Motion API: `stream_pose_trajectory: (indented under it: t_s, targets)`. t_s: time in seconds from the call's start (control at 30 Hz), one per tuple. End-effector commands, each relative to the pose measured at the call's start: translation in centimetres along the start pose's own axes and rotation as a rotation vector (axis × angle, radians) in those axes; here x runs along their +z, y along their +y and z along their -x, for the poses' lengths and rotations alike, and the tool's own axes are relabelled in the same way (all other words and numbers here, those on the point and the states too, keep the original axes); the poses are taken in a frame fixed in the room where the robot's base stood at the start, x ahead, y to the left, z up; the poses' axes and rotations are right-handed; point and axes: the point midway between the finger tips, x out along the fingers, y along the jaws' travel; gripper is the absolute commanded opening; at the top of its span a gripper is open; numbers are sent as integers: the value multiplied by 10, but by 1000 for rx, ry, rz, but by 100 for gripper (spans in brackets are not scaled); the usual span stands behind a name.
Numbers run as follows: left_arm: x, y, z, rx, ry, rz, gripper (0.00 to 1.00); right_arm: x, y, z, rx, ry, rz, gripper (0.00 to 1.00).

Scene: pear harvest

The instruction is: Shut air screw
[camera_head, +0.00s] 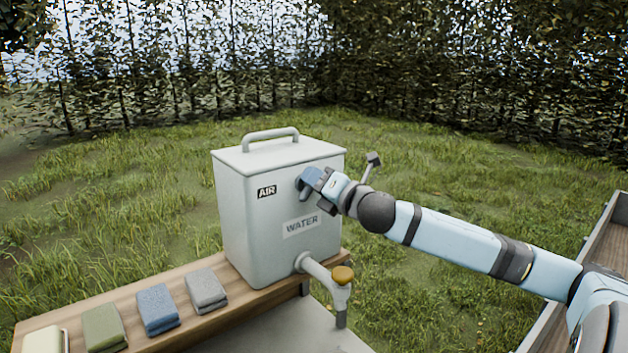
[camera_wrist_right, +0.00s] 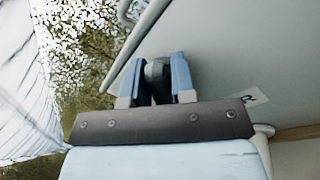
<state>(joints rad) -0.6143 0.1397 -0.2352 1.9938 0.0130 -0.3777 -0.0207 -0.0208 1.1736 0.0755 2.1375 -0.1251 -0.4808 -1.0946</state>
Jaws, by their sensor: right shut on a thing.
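A pale grey water tank (camera_head: 240,220) stands upright on a wooden shelf, with an AIR label (camera_head: 266,191) and a WATER label (camera_head: 300,226) on its front. My right gripper (camera_head: 305,184) is at the tank's face, to the right of the AIR label. In the right wrist view my right gripper (camera_wrist_right: 155,80) has its two blue fingers closed on the dark air screw (camera_wrist_right: 157,72) between them. In the head view the fingers hide the screw, so its turn cannot be told. My left gripper is in neither view.
Grass and hedges lie behind.

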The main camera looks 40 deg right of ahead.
Motion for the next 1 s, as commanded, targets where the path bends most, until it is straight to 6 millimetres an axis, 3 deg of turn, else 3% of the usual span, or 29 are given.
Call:
stream_pose_trajectory:
  t_s: [0.6,1.0]
  targets:
    - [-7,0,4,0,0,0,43,-3,-8,2,0,-111,-554,0]
    - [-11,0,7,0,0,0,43,-6,-11,2,0,-150,-761,0]
